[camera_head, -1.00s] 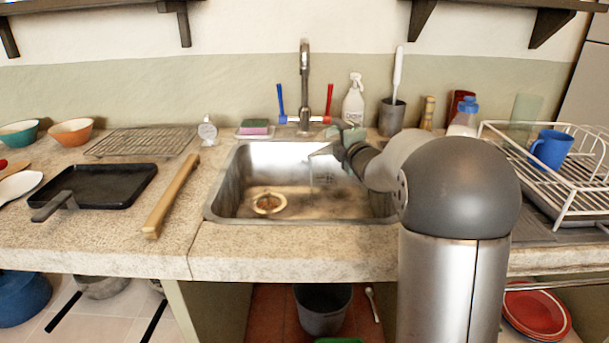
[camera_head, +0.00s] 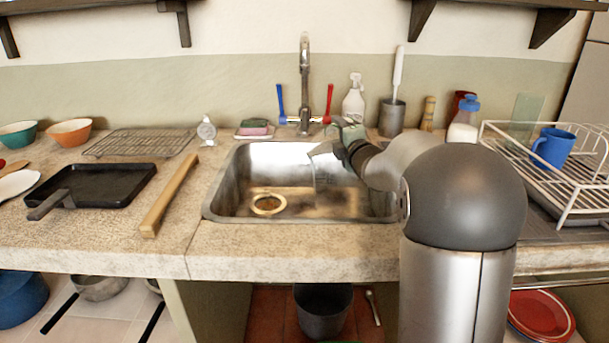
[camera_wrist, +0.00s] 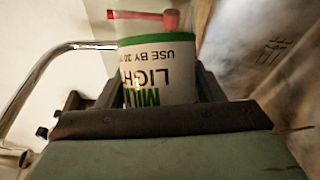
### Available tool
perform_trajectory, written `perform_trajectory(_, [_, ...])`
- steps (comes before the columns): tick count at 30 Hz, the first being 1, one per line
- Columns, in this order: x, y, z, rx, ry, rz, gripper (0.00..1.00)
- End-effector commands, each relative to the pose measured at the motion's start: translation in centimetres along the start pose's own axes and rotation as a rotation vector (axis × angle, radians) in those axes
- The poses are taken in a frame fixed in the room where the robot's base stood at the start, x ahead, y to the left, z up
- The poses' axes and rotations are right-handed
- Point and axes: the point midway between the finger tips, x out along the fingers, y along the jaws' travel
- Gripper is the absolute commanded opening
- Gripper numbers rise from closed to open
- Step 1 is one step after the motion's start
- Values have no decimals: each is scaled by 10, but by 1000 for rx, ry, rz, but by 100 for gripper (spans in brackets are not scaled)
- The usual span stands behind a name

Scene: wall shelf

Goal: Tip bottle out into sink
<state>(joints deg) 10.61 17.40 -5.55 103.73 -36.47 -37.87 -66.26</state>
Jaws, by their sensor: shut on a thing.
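My gripper (camera_wrist: 158,88) is shut on a white bottle (camera_wrist: 160,65) with green bands and the printed words "LIGHT" and "MILK", which read upside down in the wrist view. In the head view my gripper (camera_head: 328,147) is over the back right part of the steel sink (camera_head: 232,165), below and right of the tap. The held bottle is not clearly made out there. The sink has a round drain (camera_head: 268,204) at its front left and brownish marks on its floor. I cannot see the bottle's mouth or any liquid leaving it.
The tap (camera_head: 304,85) stands behind the sink with a blue lever (camera_head: 281,100) and a red lever (camera_head: 328,100). A spray bottle (camera_head: 354,104) and a brush holder (camera_head: 392,118) stand close behind my gripper.

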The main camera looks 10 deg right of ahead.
Motion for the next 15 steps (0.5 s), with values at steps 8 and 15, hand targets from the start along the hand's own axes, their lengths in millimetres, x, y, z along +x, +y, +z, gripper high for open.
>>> perform_trajectory(8, [0,2,-1,-23,-1,10,32])
perform_trajectory(15, [0,4,-1,-42,-2,18,32])
